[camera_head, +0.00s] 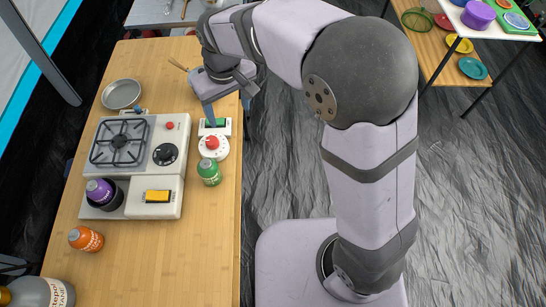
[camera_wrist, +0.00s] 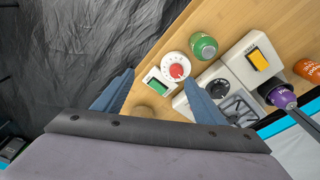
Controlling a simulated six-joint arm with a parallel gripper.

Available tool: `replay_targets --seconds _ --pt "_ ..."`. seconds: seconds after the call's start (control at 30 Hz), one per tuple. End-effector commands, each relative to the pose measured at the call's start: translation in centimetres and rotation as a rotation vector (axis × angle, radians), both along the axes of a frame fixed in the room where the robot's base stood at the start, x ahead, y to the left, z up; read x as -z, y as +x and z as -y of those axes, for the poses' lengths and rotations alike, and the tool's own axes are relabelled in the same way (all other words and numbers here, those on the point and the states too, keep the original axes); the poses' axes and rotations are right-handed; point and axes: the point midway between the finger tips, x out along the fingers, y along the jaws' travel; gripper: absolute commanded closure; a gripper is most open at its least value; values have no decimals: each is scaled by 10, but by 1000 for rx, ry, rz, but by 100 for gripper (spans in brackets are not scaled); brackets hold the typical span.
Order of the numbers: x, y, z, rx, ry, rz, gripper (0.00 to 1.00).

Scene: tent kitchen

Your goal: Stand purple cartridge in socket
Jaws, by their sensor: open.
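The purple cartridge (camera_head: 99,190) is at the near left corner of the camp stove (camera_head: 150,178), with its purple top up. The dark round socket (camera_head: 113,203) is at the same corner, and the cartridge sits in or on it; I cannot tell how deep or whether it is fully upright. The cartridge also shows in the wrist view (camera_wrist: 284,98) at the right edge. My gripper (camera_head: 229,104) is open and empty near the table's right edge, beside the timer and well away from the cartridge. Its two blue fingers (camera_wrist: 159,78) are spread in the wrist view.
A white timer (camera_head: 213,148) with a red knob and green display stands right of the stove. A green canister (camera_head: 209,172) is in front of it. An orange canister (camera_head: 86,239) and a large bottle (camera_head: 42,292) stand near left. A metal bowl (camera_head: 122,94) is behind the stove.

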Motion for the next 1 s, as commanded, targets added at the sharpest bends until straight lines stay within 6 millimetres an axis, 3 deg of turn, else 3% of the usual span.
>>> replay_targets --seconds 0.03,0.2,0.3,0.4,0.6,1.0 --pt "3 -5 41 74 -8 -14 35" --pt "19 -45 144 277 -25 -58 35" --pt "29 -76 186 380 -30 -80 35" --pt "38 -105 214 460 -32 -101 35" --pt "50 -141 238 547 -34 -124 35" --pt "52 -147 241 559 -35 -129 35"
